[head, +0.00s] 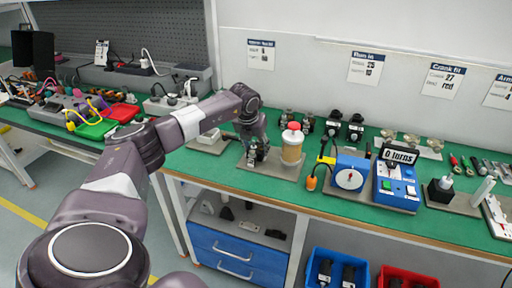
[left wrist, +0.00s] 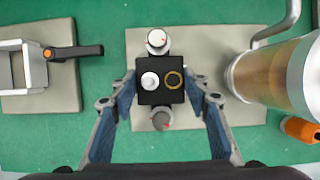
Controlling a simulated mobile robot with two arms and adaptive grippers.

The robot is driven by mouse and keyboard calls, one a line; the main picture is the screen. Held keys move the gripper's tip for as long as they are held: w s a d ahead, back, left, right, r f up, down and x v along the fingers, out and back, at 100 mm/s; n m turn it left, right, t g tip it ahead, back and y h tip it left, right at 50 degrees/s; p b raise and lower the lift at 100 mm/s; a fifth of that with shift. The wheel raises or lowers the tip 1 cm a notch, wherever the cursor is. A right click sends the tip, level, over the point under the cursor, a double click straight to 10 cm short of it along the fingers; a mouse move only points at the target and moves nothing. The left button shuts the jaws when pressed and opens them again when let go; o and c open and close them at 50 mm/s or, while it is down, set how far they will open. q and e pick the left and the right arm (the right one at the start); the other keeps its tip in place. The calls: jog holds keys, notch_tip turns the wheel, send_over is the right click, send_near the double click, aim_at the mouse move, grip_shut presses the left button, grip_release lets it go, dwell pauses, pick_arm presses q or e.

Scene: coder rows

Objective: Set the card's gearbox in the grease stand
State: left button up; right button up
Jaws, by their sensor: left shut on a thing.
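My left gripper (head: 258,152) is shut on a black gearbox (left wrist: 149,97). The gearbox has a pale round shaft and a brass ring on its top face. A grey round part shows at its far side and another at its near side; I cannot tell whether these belong to the gearbox or the stand. The gripper is over the grey-beige base plate of the grease stand (left wrist: 205,45), left of the amber grease canister (head: 291,150) with its red cap. The canister also shows in the wrist view (left wrist: 270,72). Whether the gearbox touches the stand is unclear. My right gripper is out of view.
A grey bracket with an orange-tipped black handle (left wrist: 75,52) stands on a plate to the left. Several dark motor-like units (head: 333,122) line the back. A blue dial unit (head: 349,173) and a counter box (head: 395,188) stand to the right. Cards (head: 261,54) hang on the wall.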

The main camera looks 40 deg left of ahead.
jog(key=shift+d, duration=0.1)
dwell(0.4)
pick_arm(q)
jog(key=o, duration=1.3)
jog(key=shift+f, duration=0.15)
jog(key=v, duration=0.8)
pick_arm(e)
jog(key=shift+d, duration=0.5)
